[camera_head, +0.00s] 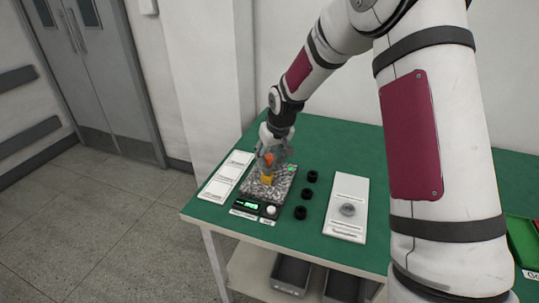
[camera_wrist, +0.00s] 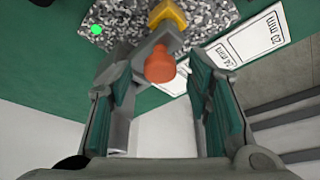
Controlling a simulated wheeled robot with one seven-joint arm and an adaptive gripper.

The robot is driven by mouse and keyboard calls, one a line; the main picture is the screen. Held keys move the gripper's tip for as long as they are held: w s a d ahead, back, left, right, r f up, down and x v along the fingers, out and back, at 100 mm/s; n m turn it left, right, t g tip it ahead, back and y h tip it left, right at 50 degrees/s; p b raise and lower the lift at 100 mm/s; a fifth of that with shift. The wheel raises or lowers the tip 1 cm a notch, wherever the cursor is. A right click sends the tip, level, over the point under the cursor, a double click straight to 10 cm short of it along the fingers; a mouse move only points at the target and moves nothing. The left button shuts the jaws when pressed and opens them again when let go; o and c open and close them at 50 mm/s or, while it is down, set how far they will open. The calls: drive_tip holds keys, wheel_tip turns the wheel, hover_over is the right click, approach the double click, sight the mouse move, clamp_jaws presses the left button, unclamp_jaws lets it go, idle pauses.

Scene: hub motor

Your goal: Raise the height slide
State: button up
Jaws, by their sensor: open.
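The height gauge stands on a speckled granite plate (camera_head: 283,180) on the green table. An orange-red knob (camera_head: 269,159), apparently part of the slide, shows above a yellow block (camera_head: 268,180). In the wrist view the knob (camera_wrist: 160,65) sits in front of a grey metal part (camera_wrist: 122,105), with the yellow block (camera_wrist: 168,15) beyond it. My gripper (camera_wrist: 158,78) is open, with one green-padded finger on each side of the knob in the picture. I cannot tell whether either finger touches it. In the head view my gripper (camera_head: 272,142) hides much of the gauge.
A control box with a green display (camera_head: 250,204) sits before the plate. White label cards (camera_head: 226,177) lie to the left. Several black rings (camera_head: 301,212) and a white board with a grey round part (camera_head: 347,209) lie to the right. A green light (camera_wrist: 96,29) glows on the plate.

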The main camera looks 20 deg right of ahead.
drive_tip(key=shift+f, duration=0.15)
clamp_jaws()
drive_tip(key=shift+r+p, duration=0.5)
drive_tip(key=shift+r, duration=1.05)
drive_tip(key=shift+f, duration=0.1)
unclamp_jaws()
